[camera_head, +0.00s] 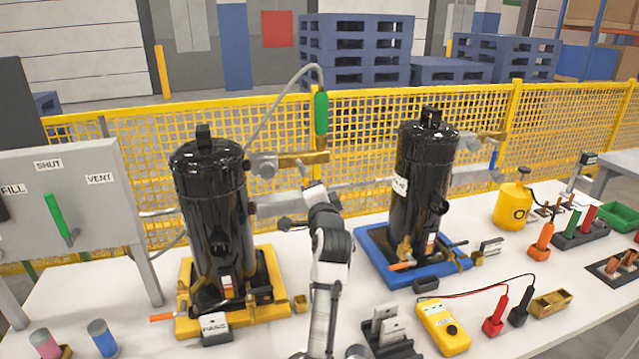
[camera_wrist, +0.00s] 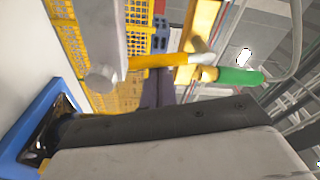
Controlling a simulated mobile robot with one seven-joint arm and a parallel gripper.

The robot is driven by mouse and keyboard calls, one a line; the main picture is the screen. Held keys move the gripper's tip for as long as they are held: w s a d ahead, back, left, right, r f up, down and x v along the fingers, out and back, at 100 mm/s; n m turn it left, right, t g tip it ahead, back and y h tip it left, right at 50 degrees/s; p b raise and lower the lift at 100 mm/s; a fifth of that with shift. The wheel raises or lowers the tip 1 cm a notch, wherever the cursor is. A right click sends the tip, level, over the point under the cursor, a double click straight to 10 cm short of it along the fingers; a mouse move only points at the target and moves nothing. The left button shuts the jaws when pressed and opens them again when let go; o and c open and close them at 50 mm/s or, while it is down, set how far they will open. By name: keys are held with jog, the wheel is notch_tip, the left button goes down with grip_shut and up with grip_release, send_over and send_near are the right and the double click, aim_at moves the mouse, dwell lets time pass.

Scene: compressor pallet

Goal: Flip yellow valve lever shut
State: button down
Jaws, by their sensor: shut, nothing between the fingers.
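In the wrist view the yellow lever (camera_wrist: 152,61) is a slim bar beside a grey pipe (camera_wrist: 98,35) with a rounded end. A green sleeve (camera_wrist: 238,77) and a gold bracket (camera_wrist: 203,30) are near it. In the head view a brass-yellow bar (camera_head: 298,159) sticks out right of the left black tank (camera_head: 212,205), below the upright green sleeve (camera_head: 321,113). Whether this bar is the lever itself is unclear. My gripper (camera_head: 304,176) is shut and empty, just below the bar. Contact cannot be told. Its dark finger (camera_wrist: 170,122) fills the lower wrist view.
The right black tank (camera_head: 418,180) stands on a blue tray (camera_head: 378,254). The left tank's yellow tray (camera_head: 187,325) is beside my arm. A yellow mesh fence (camera_head: 375,130) runs behind. A grey panel (camera_head: 90,200) stands left. The front right holds a meter (camera_head: 443,327) and probes.

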jog(key=shift+s+a+f, duration=0.1)
jog(key=shift+a+f, duration=0.1)
jog(key=shift+a, duration=0.25)
dwell(0.5)
